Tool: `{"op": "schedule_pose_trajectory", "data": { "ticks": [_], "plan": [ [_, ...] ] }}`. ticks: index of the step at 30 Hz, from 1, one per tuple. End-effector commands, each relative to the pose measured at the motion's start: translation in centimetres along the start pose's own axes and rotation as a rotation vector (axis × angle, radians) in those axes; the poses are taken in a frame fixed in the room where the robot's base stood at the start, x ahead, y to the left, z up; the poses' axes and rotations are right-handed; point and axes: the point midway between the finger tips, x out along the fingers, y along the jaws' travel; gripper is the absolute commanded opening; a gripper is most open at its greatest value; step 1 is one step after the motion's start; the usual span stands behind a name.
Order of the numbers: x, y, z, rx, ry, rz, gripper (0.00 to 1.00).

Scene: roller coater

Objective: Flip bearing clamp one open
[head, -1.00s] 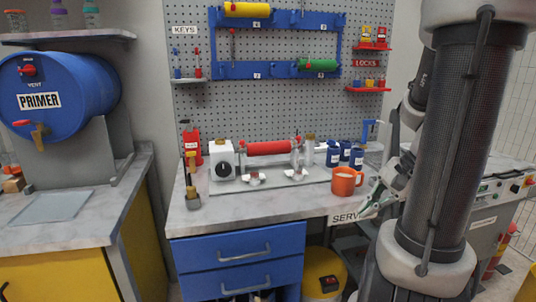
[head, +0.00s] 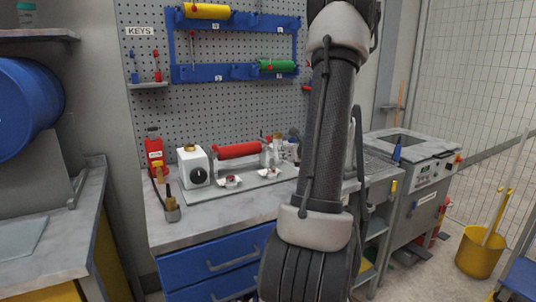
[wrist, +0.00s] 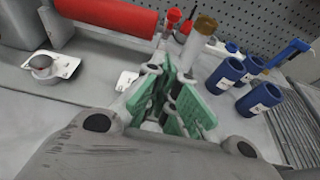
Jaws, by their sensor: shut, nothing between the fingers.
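The red roller (head: 240,150) lies between the end supports of the coater on the bench; it also shows at the top of the wrist view (wrist: 112,16). Two small pale plates with raised fittings, a left one (head: 230,181) and a right one (head: 270,173), sit in front of it. I cannot tell which part is bearing clamp one or how it stands. In the wrist view my gripper (wrist: 168,108), with green finger pads, is shut and empty, in front of the roller's right end. It partly covers the right plate (wrist: 127,80).
A white box with a black knob (head: 195,167) stands left of the roller. Blue jars (wrist: 226,76) and a brown-capped cylinder (wrist: 200,38) stand right of my gripper. A red bottle (head: 155,152) and a brush (head: 171,207) are at the bench's left.

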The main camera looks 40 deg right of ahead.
Motion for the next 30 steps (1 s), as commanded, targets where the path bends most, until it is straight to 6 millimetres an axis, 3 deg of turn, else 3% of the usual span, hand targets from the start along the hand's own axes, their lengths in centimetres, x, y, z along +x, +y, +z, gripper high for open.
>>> {"op": "schedule_pose_trajectory", "data": {
  "ticks": [8, 21, 30],
  "plan": [
    [0.9, 0.0, 0.0, -0.002, 0.0, 0.002, 0.0],
    [8.3, 0.1, -0.1, -0.004, 0.001, 0.004, 0.0],
    [10.0, 0.1, 0.0, -0.004, 0.0, 0.002, 0.0]
  ]
}}
